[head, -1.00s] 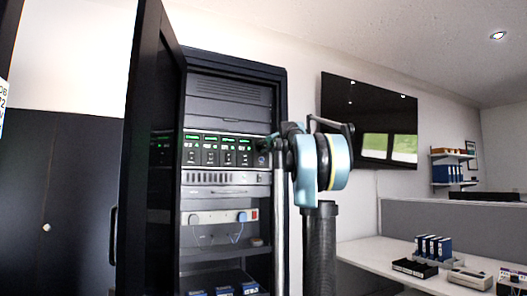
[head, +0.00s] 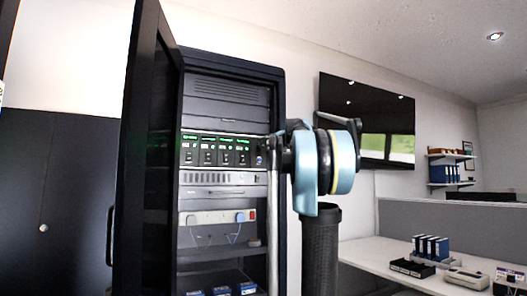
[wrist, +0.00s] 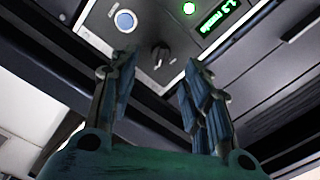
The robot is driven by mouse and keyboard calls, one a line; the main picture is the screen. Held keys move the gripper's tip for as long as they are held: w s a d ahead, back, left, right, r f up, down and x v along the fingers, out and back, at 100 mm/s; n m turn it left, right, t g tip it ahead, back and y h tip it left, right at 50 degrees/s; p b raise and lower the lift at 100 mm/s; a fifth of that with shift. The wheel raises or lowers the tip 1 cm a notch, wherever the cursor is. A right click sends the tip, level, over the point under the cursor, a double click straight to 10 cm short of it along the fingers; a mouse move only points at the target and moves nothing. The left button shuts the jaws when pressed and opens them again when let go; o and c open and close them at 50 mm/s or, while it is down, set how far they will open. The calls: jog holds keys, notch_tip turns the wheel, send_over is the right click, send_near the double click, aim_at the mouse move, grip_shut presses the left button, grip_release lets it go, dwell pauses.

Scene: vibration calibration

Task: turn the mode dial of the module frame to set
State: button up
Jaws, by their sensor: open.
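The module frame (head: 215,151) is the row of black modules with green displays in the open rack. The dial's setting labels are not readable. My gripper (wrist: 158,63) is open, with one finger on each side below the dial. The dial shows between the fingertips, and nothing is held. I cannot tell whether the fingers touch the panel. In the head view my arm hides most of the gripper at the frame's right end.
The open rack door (head: 146,150) stands left of the modules. A power strip (head: 215,218) and more shelves are below. A desk (head: 375,252) is at right.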

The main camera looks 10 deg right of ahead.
jog(key=shift+v, duration=2.75)
jog(key=s+a+f+n+g, duration=0.2)
jog(key=s+a+f+g, duration=0.15)
jog(key=s+f, duration=0.55)
jog(key=s+a+f+n+g+y, duration=0.1)
jog(key=s+a+f+n+g, duration=0.3)
jog(key=f, duration=1)
jog(key=s+a+f+n+g, duration=0.1)
jog(key=s+a+f, duration=0.5)
jog(key=f, duration=0.5)
jog(key=s+d+f+g+h, duration=0.2)
jog(key=s+d+f, duration=0.1)
jog(key=s+f, duration=0.6)
jog(key=s+d+f+n+g+h, duration=0.1)
jog(key=s+d+f+g+h, duration=0.1)
jog(key=s+f, duration=0.6)
jog(key=s+d+f+g+h, duration=0.2)
jog(key=s+d+f, duration=0.3)
jog(key=f, duration=1.2)
jog(key=s, duration=0.4)
jog(key=shift+s+f+n+h, duration=0.3)
jog(key=shift+f+n, duration=0.05)
jog(key=shift+n, duration=0.05)
jog(key=shift+w+a+g, duration=0.1)
jog(key=shift+g, duration=0.15)
jog(key=shift+w+f, duration=0.2)
jog(key=shift+w, duration=0.15)
